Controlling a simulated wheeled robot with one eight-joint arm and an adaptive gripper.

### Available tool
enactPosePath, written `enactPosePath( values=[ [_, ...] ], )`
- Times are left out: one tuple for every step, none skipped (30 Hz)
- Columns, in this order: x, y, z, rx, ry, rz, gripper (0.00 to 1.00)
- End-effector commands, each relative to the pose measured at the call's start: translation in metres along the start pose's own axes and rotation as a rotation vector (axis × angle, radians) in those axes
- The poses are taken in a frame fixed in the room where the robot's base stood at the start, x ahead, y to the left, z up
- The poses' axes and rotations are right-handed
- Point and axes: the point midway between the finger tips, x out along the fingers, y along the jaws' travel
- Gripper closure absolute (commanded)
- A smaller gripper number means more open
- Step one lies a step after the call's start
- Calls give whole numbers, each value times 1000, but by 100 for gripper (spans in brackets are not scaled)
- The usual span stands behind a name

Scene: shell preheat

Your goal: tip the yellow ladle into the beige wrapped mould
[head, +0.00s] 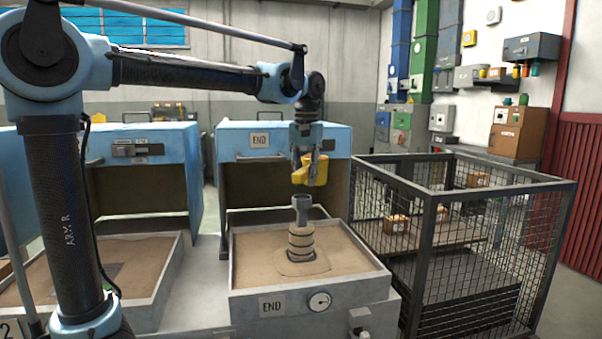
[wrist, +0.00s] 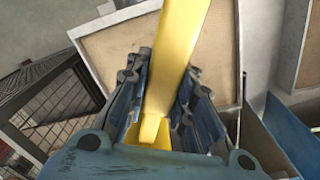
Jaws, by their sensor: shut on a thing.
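The yellow ladle (head: 311,170) hangs from my gripper (head: 307,150), above the sand bed. In the wrist view the yellow ladle (wrist: 177,62) runs between the two fingers of my gripper (wrist: 160,115), which is shut on it. The beige wrapped mould (head: 301,240) stands upright in the sand, with dark bands and a grey cup-like top (head: 300,204). The ladle is a short way above this top and slightly to its right, apart from it. The ladle's inside cannot be seen, and the mould does not show clearly in the wrist view.
The sand tray (head: 245,268) under the mould has a raised rim, an END label and a dial. A blue hood (head: 235,143) stands behind it. A wire mesh cage (head: 470,230) stands close on the right. Another sand tray (head: 150,300) lies to the left.

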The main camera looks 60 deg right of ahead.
Motion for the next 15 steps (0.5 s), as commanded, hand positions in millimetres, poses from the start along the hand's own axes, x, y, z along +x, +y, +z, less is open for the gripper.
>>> enactPosePath(
  values=[
    [2, 0, 0, 0, 0, 0, 100],
    [3, 0, 0, 0, 0, 0, 100],
    [5, 0, 0, 0, 0, 0, 100],
    [6, 0, 0, 0, 0, 0, 100],
    [7, 0, 0, 0, 0, 0, 100],
    [8, 0, 0, 1, 0, 0, 100],
    [10, 0, 0, 1, 0, 0, 100],
    [11, 0, 0, 1, 0, 0, 100],
    [12, 0, 0, 1, 0, 0, 100],
    [13, 1, 0, 1, 0, 0, 100],
    [14, 1, 0, 1, 0, 0, 100],
    [16, 1, 0, 1, 0, 0, 100],
    [17, 1, 0, 2, 0, 0, 100],
    [18, 1, 0, 2, 0, 0, 100],
    [20, 1, 0, 2, 0, 0, 100]
  ],
)
